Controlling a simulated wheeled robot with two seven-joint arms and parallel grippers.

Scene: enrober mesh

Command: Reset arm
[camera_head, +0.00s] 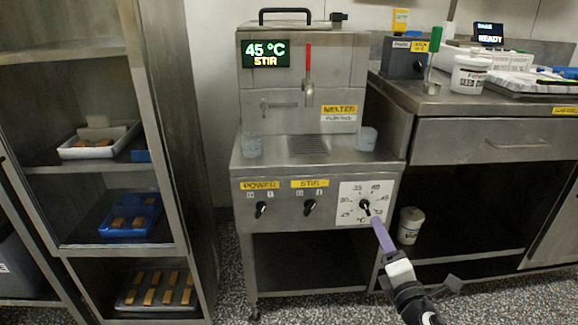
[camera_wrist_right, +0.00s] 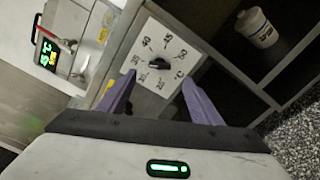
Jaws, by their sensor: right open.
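My right gripper (camera_head: 377,222) reaches up from the lower right in the head view, with its purple fingers close to the temperature dial. In the right wrist view its two purple fingers (camera_wrist_right: 158,82) stand apart with nothing between them. The black dial knob (camera_head: 364,205) sits on a white scale plate (camera_head: 350,191) on the melter front. In the right wrist view the knob (camera_wrist_right: 159,63) shows beyond the fingertips, in the space between them. Whether a finger touches the plate is unclear. My left gripper is in neither view.
The steel melter (camera_head: 300,85) displays 45 °C STIR and has a red-handled tap (camera_head: 308,75). POWER (camera_head: 261,209) and STIR (camera_head: 309,206) knobs sit left of the dial. A shelf rack (camera_head: 150,100) stands left, a steel counter (camera_head: 440,100) right. A white tub (camera_head: 410,225) sits low beside the melter.

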